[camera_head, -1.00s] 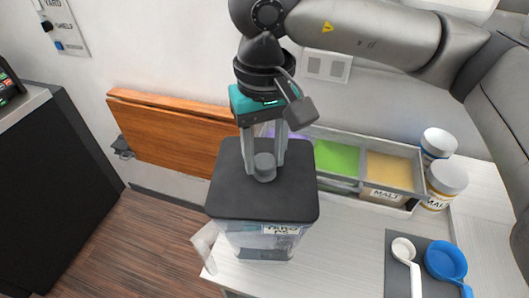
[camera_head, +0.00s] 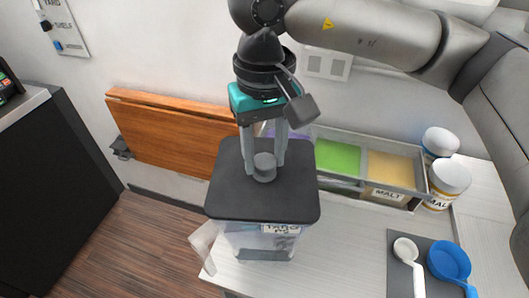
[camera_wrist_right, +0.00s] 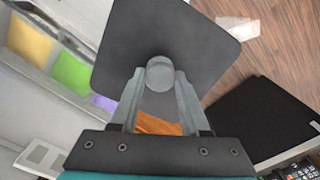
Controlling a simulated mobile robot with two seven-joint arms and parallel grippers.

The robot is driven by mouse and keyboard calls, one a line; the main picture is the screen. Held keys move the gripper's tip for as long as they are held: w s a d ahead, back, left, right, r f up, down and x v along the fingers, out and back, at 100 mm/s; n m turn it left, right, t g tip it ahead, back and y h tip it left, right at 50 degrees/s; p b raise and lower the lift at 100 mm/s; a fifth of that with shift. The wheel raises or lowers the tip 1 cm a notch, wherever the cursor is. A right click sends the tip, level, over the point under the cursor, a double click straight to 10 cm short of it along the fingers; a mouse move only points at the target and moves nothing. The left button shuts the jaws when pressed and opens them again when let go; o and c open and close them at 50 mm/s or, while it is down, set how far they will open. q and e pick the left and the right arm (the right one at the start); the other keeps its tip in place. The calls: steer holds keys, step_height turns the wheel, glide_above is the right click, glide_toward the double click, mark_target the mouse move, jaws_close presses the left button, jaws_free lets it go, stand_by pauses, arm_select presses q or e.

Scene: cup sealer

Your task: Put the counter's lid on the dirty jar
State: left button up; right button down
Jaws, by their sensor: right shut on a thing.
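My right gripper (camera_head: 264,168) is shut on the round knob of a dark grey square lid (camera_head: 262,203). In the right wrist view the gripper (camera_wrist_right: 160,80) has a finger on each side of the knob, and the lid (camera_wrist_right: 165,35) spreads out beyond it. A clear jar (camera_head: 262,243) with a label reading TARO stands under the lid near the counter's front-left corner. The lid covers the jar's mouth, so I cannot tell whether it touches the rim. My left gripper is not in view.
A grey bin (camera_head: 340,184) with green and tan compartments stands behind, at the right. Malt tubs (camera_head: 449,178) stand beside it. A white scoop (camera_head: 405,250) and a blue scoop (camera_head: 449,262) lie on a dark mat. A wooden panel (camera_head: 165,135) is on the wall.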

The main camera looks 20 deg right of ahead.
stand_by(0.3)
steer(key=shift+c, duration=1.6)
jaws_free()
steer(key=shift+o, duration=0.3)
steer(key=shift+o, duration=1.3)
steer(key=shift+r+p, duration=1.65)
steer(key=shift+r, duration=1.85)
